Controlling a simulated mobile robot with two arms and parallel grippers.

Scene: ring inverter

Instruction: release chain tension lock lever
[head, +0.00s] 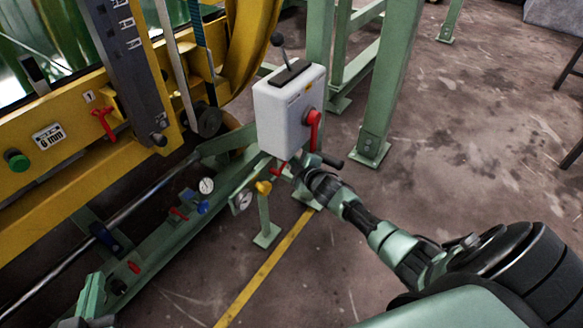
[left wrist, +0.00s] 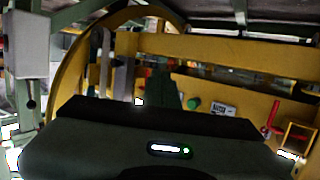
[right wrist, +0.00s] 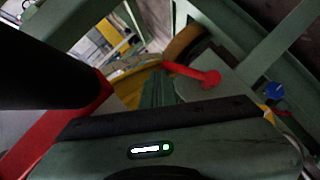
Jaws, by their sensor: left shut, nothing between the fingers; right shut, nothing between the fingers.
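Several red levers show, and I cannot tell which is the chain tension lock lever. One red lever (head: 103,122) sits on the yellow frame at left; a red lever on that frame also shows in the left wrist view (left wrist: 270,120). A small red lever (head: 278,168) is under the white control box; a red lever in the right wrist view (right wrist: 195,75) lies just beyond my right fingertips (right wrist: 160,90). My right gripper (head: 300,174) is shut and empty below the box, partly hidden. My left gripper (head: 90,295) is shut and empty at lower left, apart from the levers.
The white control box (head: 288,105) carries a large red lever (head: 314,130) with a black grip (head: 332,161). Gauges (head: 206,186) and small valves line the green rail. Green posts (head: 388,90) stand behind.

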